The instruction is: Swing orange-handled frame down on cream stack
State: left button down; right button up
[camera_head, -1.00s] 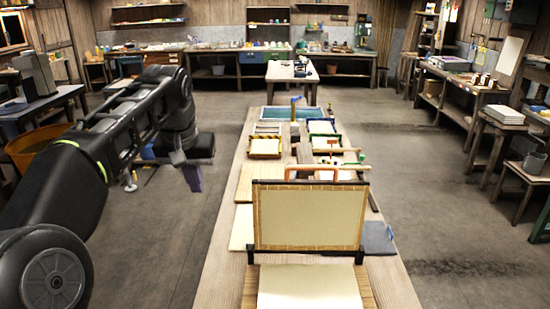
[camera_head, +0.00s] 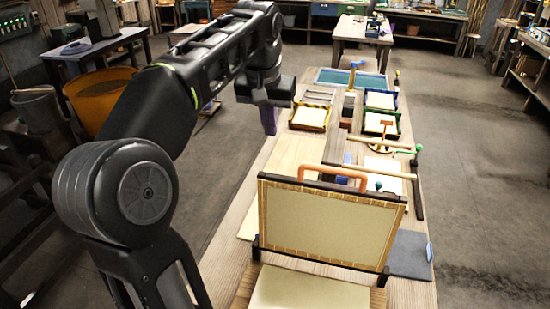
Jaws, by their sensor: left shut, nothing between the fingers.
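The orange-handled frame (camera_head: 325,226) stands raised, nearly upright, at the near end of the long table. It is a cream panel with a dark edge, and its orange handle (camera_head: 333,173) is on the top edge. The cream stack (camera_head: 310,292) lies flat in front of the frame's foot, cut off by the lower picture edge. My left gripper (camera_head: 269,120) is shut and empty, with purplish fingers pointing down. It is left of and beyond the frame, near the table's left edge, apart from the handle. My right gripper is out of view.
Several small trays with cream sheets (camera_head: 380,100) stand farther along the table (camera_head: 300,152). A green-knobbed rod (camera_head: 385,140) and a pale roller lie behind the frame. A dark blue pad (camera_head: 410,255) is at the right. An orange bin (camera_head: 100,105) stands on the floor at left.

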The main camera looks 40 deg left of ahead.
pick_arm(q)
notch_tip(320, 180, down, 10)
jog(key=shift+s+d+r+b, duration=0.25)
jog(key=shift+s+b, duration=0.15)
jog(key=shift+b, duration=0.05)
dwell(0.4)
dwell(0.4)
